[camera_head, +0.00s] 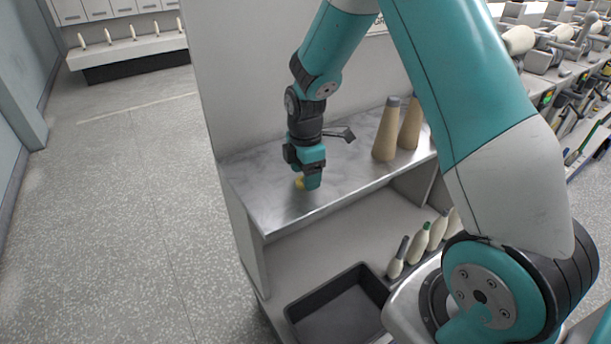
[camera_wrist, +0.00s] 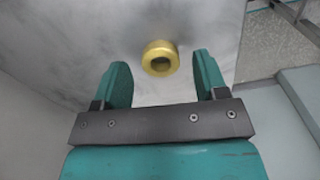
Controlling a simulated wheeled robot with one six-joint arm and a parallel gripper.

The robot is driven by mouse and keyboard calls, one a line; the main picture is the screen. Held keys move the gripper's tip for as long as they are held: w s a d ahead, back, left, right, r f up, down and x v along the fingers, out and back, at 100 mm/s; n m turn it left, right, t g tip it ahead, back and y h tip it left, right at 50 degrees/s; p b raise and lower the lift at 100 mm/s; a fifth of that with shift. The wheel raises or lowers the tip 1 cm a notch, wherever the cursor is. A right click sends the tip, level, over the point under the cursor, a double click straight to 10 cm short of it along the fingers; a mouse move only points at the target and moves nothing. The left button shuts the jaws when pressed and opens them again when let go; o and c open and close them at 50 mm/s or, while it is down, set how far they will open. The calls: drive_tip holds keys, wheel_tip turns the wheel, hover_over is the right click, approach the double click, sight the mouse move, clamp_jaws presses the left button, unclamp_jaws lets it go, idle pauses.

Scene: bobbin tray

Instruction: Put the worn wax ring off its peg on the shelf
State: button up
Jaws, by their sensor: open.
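The wax ring (camera_wrist: 160,58) is a small yellow ring with a hole through its middle. In the wrist view it lies on the grey, marbled metal shelf (camera_wrist: 85,30), ahead of and between my fingertips. No peg shows inside it. In the head view a little of the yellow ring (camera_head: 299,184) shows at my gripper's left side, on the shelf top (camera_head: 262,212). My gripper (camera_wrist: 162,80) is open, one teal finger on each side, with the ring apart from both. In the head view my gripper (camera_head: 309,186) points down at the shelf and partly hides the ring.
Two tan cones (camera_head: 386,130) stand on the shelf to the right of my gripper. Below are a black tray (camera_head: 296,312) and several bobbins (camera_head: 399,258) in a row. A wall panel (camera_head: 235,75) rises behind the shelf. The shelf front is clear.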

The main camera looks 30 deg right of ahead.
wheel_tip(320, 180, up, 11)
drive_tip(key=s+a+r+m+y, duration=0.2)
drive_tip(key=s+a+r+m, duration=0.2)
drive_tip(key=s+a, duration=0.4)
drive_tip(key=s+a+r+m+y, duration=0.2)
drive_tip(key=s+a+m, duration=0.3)
drive_tip(key=s, duration=1.2)
drive_tip(key=a+r, duration=0.1)
drive_tip(key=a, duration=0.3)
drive_tip(key=shift+r, duration=0.4)
drive_tip(key=shift+w, duration=0.1)
